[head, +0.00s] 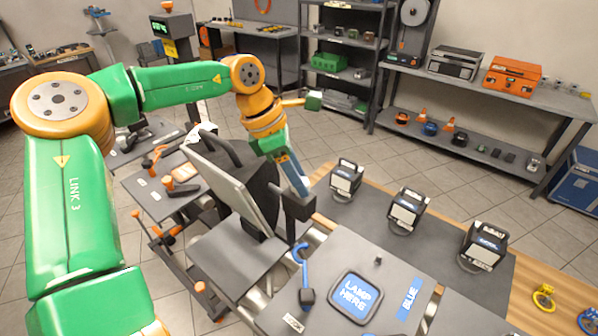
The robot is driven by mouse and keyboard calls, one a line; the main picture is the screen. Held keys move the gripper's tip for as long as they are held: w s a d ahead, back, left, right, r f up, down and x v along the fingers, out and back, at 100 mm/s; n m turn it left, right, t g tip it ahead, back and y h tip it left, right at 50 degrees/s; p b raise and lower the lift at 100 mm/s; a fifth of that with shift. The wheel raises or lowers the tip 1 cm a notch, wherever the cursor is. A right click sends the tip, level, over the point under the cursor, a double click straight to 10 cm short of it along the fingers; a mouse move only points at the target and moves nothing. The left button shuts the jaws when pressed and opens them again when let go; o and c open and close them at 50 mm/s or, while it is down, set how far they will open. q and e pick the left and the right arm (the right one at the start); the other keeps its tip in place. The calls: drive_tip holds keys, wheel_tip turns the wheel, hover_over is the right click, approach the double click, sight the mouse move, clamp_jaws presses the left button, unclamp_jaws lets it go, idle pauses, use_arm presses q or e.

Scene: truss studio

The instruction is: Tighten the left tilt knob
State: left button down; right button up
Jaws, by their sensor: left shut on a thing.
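A large dark panel lamp (232,182) stands tilted on a grey platform, with a handle on top. A black bracket (297,207) on a post rises at its right side. My left gripper (300,186) comes down from the upper left, with its fingertips at the top of this bracket. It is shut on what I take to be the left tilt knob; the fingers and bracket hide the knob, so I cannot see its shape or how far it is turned. My right gripper is not in view.
Several small lamps, one being this lamp (407,210), stand on the dark mat at right. A tool cart (150,200) is at left; shelves stand behind.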

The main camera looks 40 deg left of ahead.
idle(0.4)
use_arm(q)
drive_tip(key=shift+c, duration=1.8)
unclamp_jaws()
drive_tip(key=shift+s+a, duration=0.1)
drive_tip(key=shift+a+r, duration=0.1)
drive_tip(key=shift+r, duration=0.15)
drive_tip(key=b+v, duration=0.1)
drive_tip(key=v, duration=0.5)
drive_tip(key=shift+s+r, duration=0.2)
drive_tip(key=shift+r, duration=0.05)
drive_tip(key=shift+a, duration=0.15)
